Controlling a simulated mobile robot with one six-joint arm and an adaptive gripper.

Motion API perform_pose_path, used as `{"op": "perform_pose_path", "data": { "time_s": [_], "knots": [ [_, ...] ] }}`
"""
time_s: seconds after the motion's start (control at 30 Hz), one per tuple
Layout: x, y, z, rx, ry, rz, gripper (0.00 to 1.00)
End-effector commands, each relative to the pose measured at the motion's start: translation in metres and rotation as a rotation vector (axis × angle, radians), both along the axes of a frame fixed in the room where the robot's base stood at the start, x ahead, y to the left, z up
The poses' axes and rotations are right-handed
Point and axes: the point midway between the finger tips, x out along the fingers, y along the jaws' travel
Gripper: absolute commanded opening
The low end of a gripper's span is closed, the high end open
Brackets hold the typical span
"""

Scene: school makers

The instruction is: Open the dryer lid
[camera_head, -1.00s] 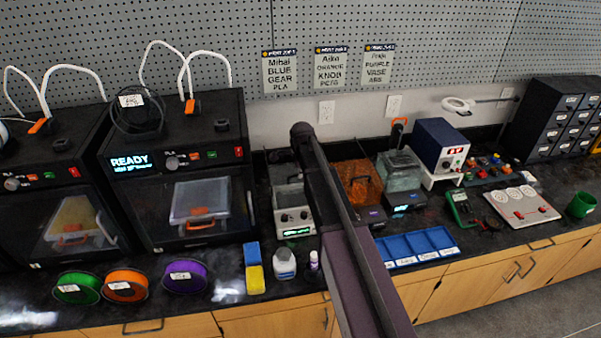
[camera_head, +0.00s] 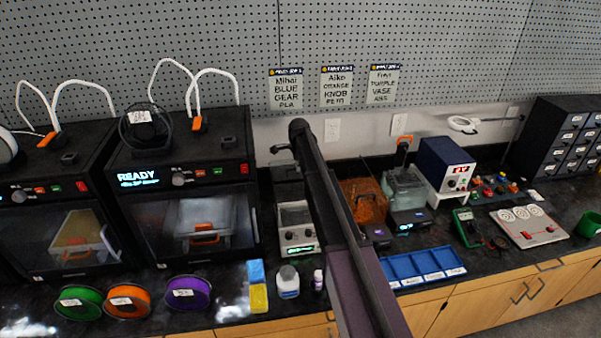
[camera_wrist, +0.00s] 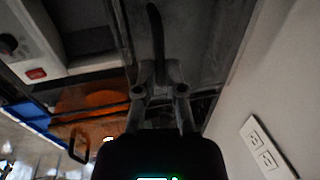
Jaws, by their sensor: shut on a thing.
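Two lidded boxes with lit displays stand behind my arm in the head view: an orange-looking one (camera_head: 362,192) with a dark handle, and a grey, see-through one (camera_head: 403,185). No label shows which is the dryer. My gripper (camera_wrist: 161,88) shows in the wrist view, closed around the near end of a dark, narrow, handle-like bar (camera_wrist: 155,35), over a grey see-through surface. The orange box (camera_wrist: 95,103) lies to its left there, its dark loop handle (camera_wrist: 78,147) free. In the head view my arm hides the gripper, and lid angles are unclear.
A power supply (camera_head: 447,165) stands right of the boxes, and a blue tray (camera_head: 424,266) lies in front. Printers (camera_head: 182,200) fill the left. A wall with a socket (camera_wrist: 258,143) is close on the gripper's right in the wrist view.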

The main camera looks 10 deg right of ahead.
Motion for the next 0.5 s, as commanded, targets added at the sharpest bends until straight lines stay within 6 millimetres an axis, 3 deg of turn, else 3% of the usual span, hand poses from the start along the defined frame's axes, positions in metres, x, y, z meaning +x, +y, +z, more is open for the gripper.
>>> {"op": "perform_pose_path", "data": {
  "time_s": [0.27, 0.3, 0.4, 0.5],
  "knots": [
    [0.0005, 0.0004, -0.0003, 0.000, 0.001, 0.000, 0.00],
    [0.0004, 0.0004, -0.0003, 0.000, 0.001, 0.000, 0.16],
    [0.0004, 0.0004, -0.0003, 0.000, 0.001, 0.000, 0.46],
    [0.0004, 0.0004, -0.0002, 0.000, 0.001, 0.000, 0.48]
  ]
}}
